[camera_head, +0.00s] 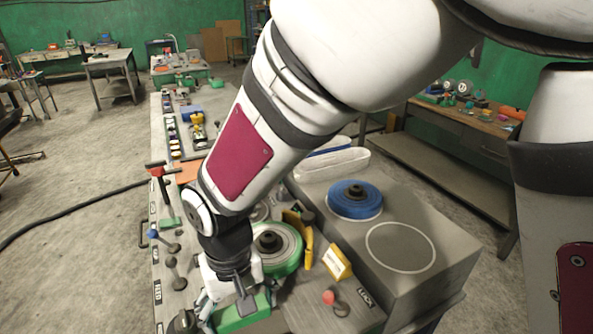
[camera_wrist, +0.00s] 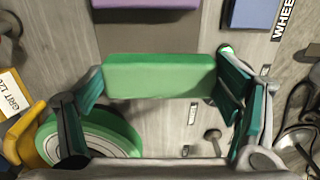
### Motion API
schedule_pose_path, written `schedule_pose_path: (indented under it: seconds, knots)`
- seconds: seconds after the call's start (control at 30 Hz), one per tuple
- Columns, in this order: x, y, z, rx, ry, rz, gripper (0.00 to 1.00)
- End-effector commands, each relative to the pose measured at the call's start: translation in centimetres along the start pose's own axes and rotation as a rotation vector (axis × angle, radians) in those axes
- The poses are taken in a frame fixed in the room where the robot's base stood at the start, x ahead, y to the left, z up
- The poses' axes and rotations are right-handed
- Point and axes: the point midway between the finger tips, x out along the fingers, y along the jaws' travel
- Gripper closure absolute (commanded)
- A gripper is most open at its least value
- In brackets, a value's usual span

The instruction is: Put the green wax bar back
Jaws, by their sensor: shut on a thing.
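The green wax bar (camera_wrist: 160,77) lies crosswise between the fingers of my gripper (camera_wrist: 160,88) in the wrist view, with one finger at each end. My gripper is shut on it. In the head view my gripper (camera_head: 232,291) is low over the near end of the bench, and the green bar (camera_head: 246,313) shows just below it, partly hidden by the fingers. Whether the bar touches the bench top is hard to tell. A purple block (camera_wrist: 146,3) and a blue block (camera_wrist: 253,13) lie ahead at the top edge of the wrist view.
A green-rimmed wheel (camera_head: 289,254) and yellow guard (camera_head: 308,248) stand right of my gripper. A blue wheel (camera_head: 355,196) sits on a raised grey box beside an empty white ring (camera_head: 400,246). A red-knobbed lever (camera_head: 328,297) is nearby. Bare bench top shows around the bar.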

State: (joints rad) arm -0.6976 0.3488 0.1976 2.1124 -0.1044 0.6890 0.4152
Motion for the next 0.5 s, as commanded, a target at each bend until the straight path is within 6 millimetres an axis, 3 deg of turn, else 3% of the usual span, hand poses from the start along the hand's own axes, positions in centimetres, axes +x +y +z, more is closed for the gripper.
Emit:
schedule_pose_path:
  seconds: [0.17, 0.5]
  knots:
    - [0.2, 1.5, 0.1, 0.0, -0.001, 0.0, 0.45]
    - [3.6, 1.6, 0.1, -0.001, -0.001, 0.001, 0.45]
